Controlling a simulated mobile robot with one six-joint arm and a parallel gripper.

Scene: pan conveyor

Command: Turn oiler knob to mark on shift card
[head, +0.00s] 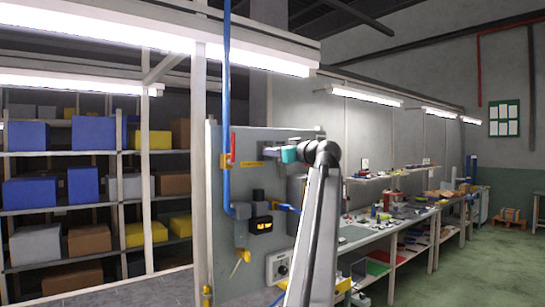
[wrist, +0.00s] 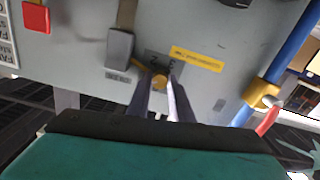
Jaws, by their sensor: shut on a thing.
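The oiler knob (wrist: 159,82) is a small brass-coloured round knob on the grey panel (wrist: 215,85), below a grey block. My gripper (wrist: 160,88) is shut on it, with a dark finger on each side. A small dark scale plate (wrist: 160,63) lies behind the knob; its marks are too small to read. In the head view my gripper (head: 272,152) reaches the upper part of the panel (head: 216,190), and the knob is hidden there. I cannot make out the shift card for certain; a white printed plate (wrist: 5,45) is cut off at the left edge of the wrist view.
A yellow label (wrist: 197,59) sits right of the knob. A blue pipe (wrist: 290,50) with a brass fitting (wrist: 261,93) and red lever (wrist: 267,122) runs at the right. A red button (wrist: 36,17) is at upper left. A workbench (head: 385,232) stands right of the panel.

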